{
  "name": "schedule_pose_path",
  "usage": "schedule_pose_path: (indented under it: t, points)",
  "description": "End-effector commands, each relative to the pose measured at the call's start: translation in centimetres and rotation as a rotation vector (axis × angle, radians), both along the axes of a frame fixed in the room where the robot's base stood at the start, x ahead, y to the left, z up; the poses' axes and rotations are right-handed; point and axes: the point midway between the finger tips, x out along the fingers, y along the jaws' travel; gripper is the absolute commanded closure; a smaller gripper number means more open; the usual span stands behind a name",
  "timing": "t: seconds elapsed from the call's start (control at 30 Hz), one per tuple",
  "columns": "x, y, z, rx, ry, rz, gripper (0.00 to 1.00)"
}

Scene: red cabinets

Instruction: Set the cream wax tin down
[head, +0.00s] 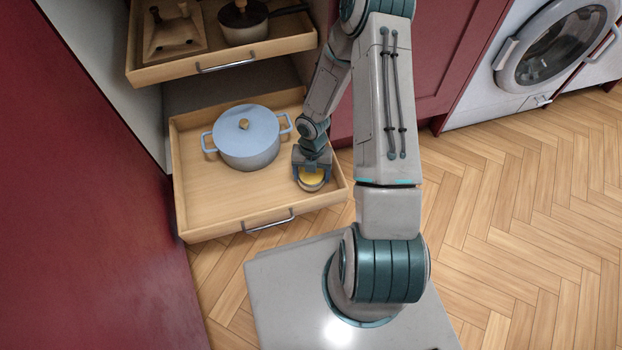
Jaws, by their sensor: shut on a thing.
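My gripper (311,174) is shut on the cream wax tin (312,184), a small round tin with a yellowish top. The gripper points down over the right front part of the open lower drawer (230,207). The tin is inside the drawer's outline, near its right wall. I cannot tell whether it touches the drawer floor. The gripper hides part of the tin.
A light blue lidded pot (247,150) stands in the lower drawer, left of the tin. Above, an open upper drawer (222,62) holds a dark pan (243,22) and a wooden item (172,35). The lower drawer's front left is bare. A washing machine (552,45) stands at right.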

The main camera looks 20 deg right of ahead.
Motion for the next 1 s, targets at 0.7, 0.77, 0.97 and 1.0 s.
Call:
schedule_pose_path:
  t: [0.7, 0.77, 0.97, 1.0]
  points:
    - [0.0, 0.0, -2.3, 0.000, 0.000, 0.000, 0.03]
    - [0.0, 0.0, -2.3, 0.000, 0.000, 0.000, 0.03]
    - [0.1, 0.0, -1.5, -0.001, -0.001, -0.001, 0.03]
    - [0.1, -0.1, -1.1, -0.001, -0.001, -0.001, 0.03]
